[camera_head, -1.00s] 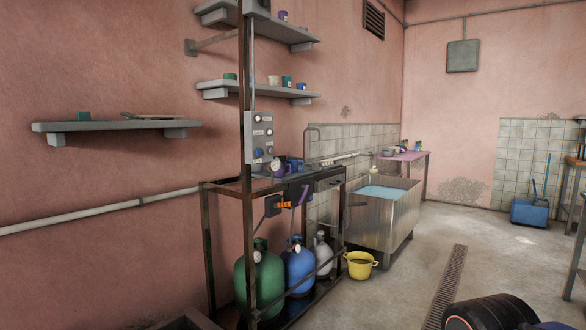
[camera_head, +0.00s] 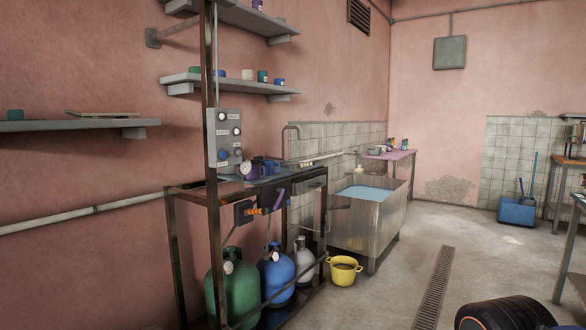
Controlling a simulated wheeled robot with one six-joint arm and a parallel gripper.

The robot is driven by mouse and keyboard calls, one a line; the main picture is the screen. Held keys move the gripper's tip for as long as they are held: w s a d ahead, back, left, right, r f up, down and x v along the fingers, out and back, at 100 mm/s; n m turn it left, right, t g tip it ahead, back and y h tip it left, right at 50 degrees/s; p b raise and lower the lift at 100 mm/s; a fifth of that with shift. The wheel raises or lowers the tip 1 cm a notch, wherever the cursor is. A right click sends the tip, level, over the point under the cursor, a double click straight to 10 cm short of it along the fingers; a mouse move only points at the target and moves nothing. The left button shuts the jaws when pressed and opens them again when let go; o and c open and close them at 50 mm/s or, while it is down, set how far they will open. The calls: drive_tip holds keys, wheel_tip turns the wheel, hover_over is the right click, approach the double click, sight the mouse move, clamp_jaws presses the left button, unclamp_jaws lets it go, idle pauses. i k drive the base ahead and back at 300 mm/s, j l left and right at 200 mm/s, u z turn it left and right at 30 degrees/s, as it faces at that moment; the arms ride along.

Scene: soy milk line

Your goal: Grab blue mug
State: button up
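A small blue mug-like object (camera_head: 271,166) stands on the metal bench (camera_head: 190,189), just right of a round white gauge (camera_head: 246,168). It is small and partly crowded by the things around it, so its handle is hard to make out. Another small blue cup (camera_head: 279,83) sits at the right end of the middle wall shelf (camera_head: 225,86), beside a teal cup (camera_head: 263,76) and a white cup (camera_head: 247,75). My gripper is not in view.
Green (camera_head: 238,290) and blue (camera_head: 277,274) gas cylinders stand under the bench. A metal basin (camera_head: 372,228) of bluish liquid and a yellow pot (camera_head: 344,270) are to its right. A floor drain (camera_head: 434,285) crosses mostly clear floor.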

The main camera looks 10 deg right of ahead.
sight(269, 164)
drive_tip(key=i+l+z, duration=0.2)
drive_tip(key=i, duration=0.35)
drive_tip(key=i+l+z, duration=0.2)
drive_tip(key=i+l, duration=0.15)
drive_tip(key=i, duration=0.2)
drive_tip(key=i+l+z, duration=0.2)
drive_tip(key=i, duration=0.35)
